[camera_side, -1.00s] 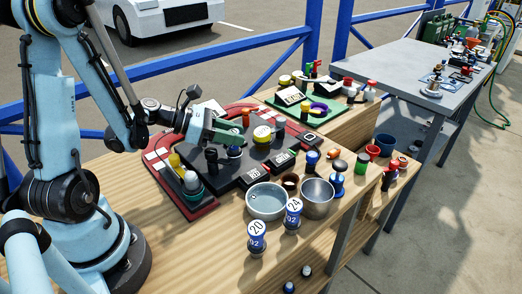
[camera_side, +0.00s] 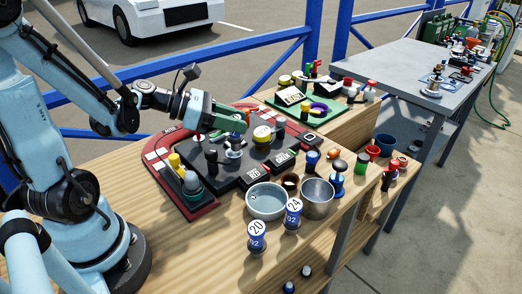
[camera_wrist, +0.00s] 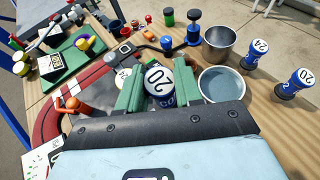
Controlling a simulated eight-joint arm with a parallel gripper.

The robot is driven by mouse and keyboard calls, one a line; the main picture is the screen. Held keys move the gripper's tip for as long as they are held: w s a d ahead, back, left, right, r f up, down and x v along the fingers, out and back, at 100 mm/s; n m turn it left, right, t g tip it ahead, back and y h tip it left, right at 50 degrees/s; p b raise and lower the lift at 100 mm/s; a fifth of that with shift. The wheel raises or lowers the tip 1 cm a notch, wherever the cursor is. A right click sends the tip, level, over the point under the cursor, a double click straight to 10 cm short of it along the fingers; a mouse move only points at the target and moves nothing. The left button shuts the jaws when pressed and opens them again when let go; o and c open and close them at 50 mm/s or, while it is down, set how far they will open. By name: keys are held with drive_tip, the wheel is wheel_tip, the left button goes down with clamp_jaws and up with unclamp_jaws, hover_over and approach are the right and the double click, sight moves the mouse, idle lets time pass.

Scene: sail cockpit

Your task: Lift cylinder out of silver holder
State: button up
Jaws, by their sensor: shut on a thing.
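A blue cylinder (camera_wrist: 160,80) with a white top marked 20 sits between the green fingers of my gripper (camera_wrist: 160,92) in the wrist view. My gripper is shut on it. In the side view my gripper (camera_side: 238,122) is raised above the dark board (camera_side: 220,172). A small silver holder (camera_side: 233,154) stands on the board below the fingers. The fingers mostly hide the cylinder there, and I cannot tell how far its lower end is from the holder.
An orange-red knob (camera_wrist: 73,105) stands close by on the board. A green board (camera_side: 318,112) lies behind.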

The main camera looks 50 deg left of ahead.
drive_tip(key=s+d+r, duration=0.3)
drive_tip(key=d+r, duration=0.2)
drive_tip(key=d, duration=0.3)
drive_tip(key=shift+d+r, duration=0.25)
drive_tip(key=shift+d, duration=0.1)
